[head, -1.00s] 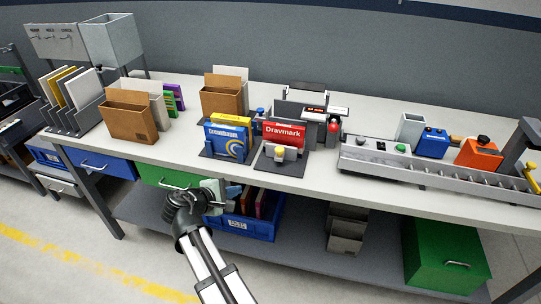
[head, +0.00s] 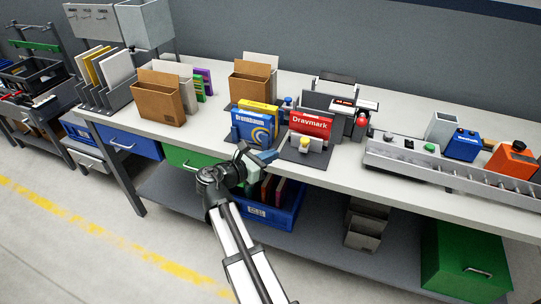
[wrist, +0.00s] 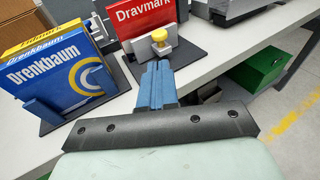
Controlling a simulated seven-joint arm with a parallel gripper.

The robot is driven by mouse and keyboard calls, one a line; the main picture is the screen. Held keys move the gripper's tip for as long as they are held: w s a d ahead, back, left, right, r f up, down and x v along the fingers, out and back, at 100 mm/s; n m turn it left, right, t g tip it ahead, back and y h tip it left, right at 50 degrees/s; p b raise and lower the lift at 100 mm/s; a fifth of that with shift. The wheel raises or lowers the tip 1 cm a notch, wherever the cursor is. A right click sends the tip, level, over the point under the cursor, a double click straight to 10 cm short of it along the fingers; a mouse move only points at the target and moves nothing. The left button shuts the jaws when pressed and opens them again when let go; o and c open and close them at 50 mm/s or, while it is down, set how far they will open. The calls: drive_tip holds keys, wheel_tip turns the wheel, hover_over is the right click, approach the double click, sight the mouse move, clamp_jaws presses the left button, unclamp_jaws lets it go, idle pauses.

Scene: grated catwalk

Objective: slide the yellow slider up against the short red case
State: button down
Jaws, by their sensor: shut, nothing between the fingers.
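The yellow slider (head: 304,143) is a small yellow knob on a pale block, standing in front of the short red case marked Dravmark (head: 312,123). Both are on a dark base plate at the table's front edge. In the wrist view the slider (wrist: 159,35) is just beyond my fingertips, with the red case (wrist: 140,14) behind it. I cannot tell how wide the gap between slider and case is. My gripper (head: 272,156), with blue fingers, is shut and empty, to the left of the slider. In the wrist view its fingers (wrist: 157,70) point toward the slider, apart from it.
A blue Drenkbaum case (head: 253,128) with a yellow one (head: 259,107) behind it stands left of the red case. A grey device (head: 345,96) stands behind. A grey rail (head: 450,170) lies to the right. A blue bin (head: 280,220) is below the table edge.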

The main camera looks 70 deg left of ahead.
sight(302, 142)
drive_tip(key=x, duration=1.1)
drive_tip(key=shift+w, duration=0.15)
drive_tip(key=w+a, duration=0.2)
drive_tip(key=a, duration=0.1)
drive_tip(key=shift+w, duration=0.3)
drive_tip(key=shift+w+a+r, duration=0.15)
drive_tip(key=shift+w+a, duration=0.05)
drive_tip(key=shift+w, duration=0.1)
drive_tip(key=shift+a, duration=0.1)
drive_tip(key=d+v, duration=0.1)
drive_tip(key=v, duration=1.4)
drive_tip(key=shift+f, duration=0.25)
drive_tip(key=shift+s+d, duration=0.1)
drive_tip(key=shift+s, duration=0.05)
